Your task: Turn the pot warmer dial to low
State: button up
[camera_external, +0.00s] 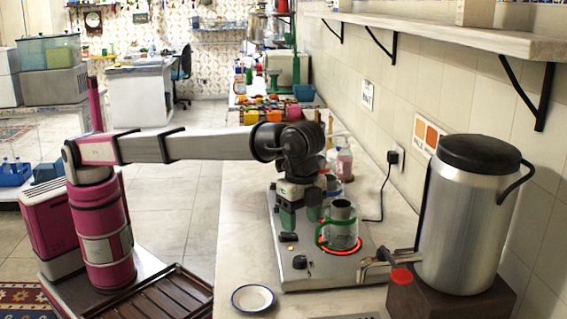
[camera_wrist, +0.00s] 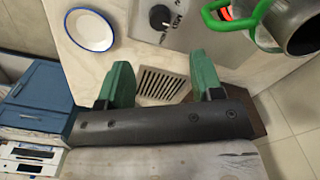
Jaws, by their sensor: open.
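The pot warmer (camera_external: 318,272) is a grey metal plate on the counter; its front edge shows in the wrist view (camera_wrist: 195,35). A black dial (camera_wrist: 160,17) with upside-down lettering beside it is at the top of the wrist view; a dark knob also shows on the plate's left front in the external view (camera_external: 299,262). A metal pot with a green handle (camera_external: 342,228) stands on a glowing red ring. My gripper (camera_external: 301,222), with green fingers, is open and empty above the warmer; in the wrist view its fingers (camera_wrist: 160,62) are spread apart below the dial, not touching it.
A white saucer with a blue rim (camera_external: 253,298) lies on the counter left of the warmer. A large steel samovar (camera_external: 465,220) with a red-handled tap (camera_external: 401,275) stands at right. A slotted grate (camera_wrist: 163,85) shows between my fingers. A shelf (camera_external: 450,32) hangs above.

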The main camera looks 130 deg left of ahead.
aim_at(300, 258)
notch_tip(300, 258, down, 10)
jog(key=shift+f, duration=0.15)
dwell(0.3)
jog(key=c, duration=0.9)
